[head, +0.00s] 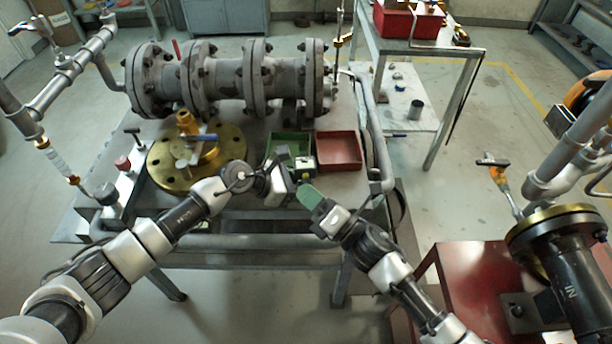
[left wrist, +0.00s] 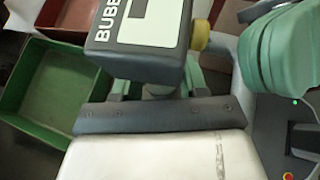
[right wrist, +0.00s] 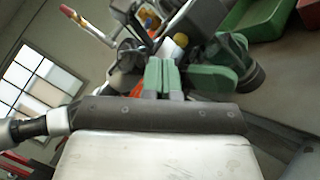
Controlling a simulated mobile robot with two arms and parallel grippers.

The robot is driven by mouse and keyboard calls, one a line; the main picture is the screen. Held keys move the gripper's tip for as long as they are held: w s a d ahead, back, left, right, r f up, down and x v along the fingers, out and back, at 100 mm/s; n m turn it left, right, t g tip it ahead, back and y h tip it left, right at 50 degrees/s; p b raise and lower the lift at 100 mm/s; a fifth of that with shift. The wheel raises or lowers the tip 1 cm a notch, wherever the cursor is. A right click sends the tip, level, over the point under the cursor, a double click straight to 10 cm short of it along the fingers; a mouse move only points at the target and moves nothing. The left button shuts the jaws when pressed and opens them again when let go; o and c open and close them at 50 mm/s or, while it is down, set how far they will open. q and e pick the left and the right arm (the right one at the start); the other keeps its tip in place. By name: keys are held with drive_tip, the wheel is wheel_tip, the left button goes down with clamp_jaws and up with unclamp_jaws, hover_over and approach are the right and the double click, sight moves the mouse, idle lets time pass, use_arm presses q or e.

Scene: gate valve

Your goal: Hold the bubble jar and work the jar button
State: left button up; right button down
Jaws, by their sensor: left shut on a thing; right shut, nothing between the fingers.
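The bubble jar (head: 303,163) is a small dark and white box held above the table's front edge. In the left wrist view the jar (left wrist: 137,28) shows part of its "BUBB" lettering, with a round yellow button (left wrist: 201,35) on its side. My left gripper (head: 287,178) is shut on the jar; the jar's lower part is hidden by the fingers. My right gripper (head: 309,195) is shut and empty, its green fingertips close to the button side. In the right wrist view the yellow button (right wrist: 180,40) is just beyond its fingertips (right wrist: 161,72); I cannot tell whether they touch it.
A green tray (head: 277,146) and a red tray (head: 340,151) lie on the table behind the jar. A brass flange (head: 164,172) stands to the left, with a large grey pipe valve (head: 225,78) behind. A red stand (head: 470,285) with a black flanged pipe is at the right.

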drive_tip(key=shift+w, duration=0.15)
drive_tip(key=shift+w, duration=0.35)
use_arm(q)
drive_tip(key=shift+s+d, duration=0.15)
drive_tip(key=shift+s, duration=0.05)
use_arm(e)
drive_tip(key=shift+w, duration=0.25)
use_arm(q)
drive_tip(key=shift+w, duration=0.1)
use_arm(e)
drive_tip(key=shift+s, duration=0.2)
use_arm(q)
drive_tip(key=shift+w, duration=0.1)
use_arm(e)
drive_tip(key=shift+s+a+f, duration=0.1)
drive_tip(key=shift+s, duration=0.55)
use_arm(q)
drive_tip(key=shift+a, duration=0.2)
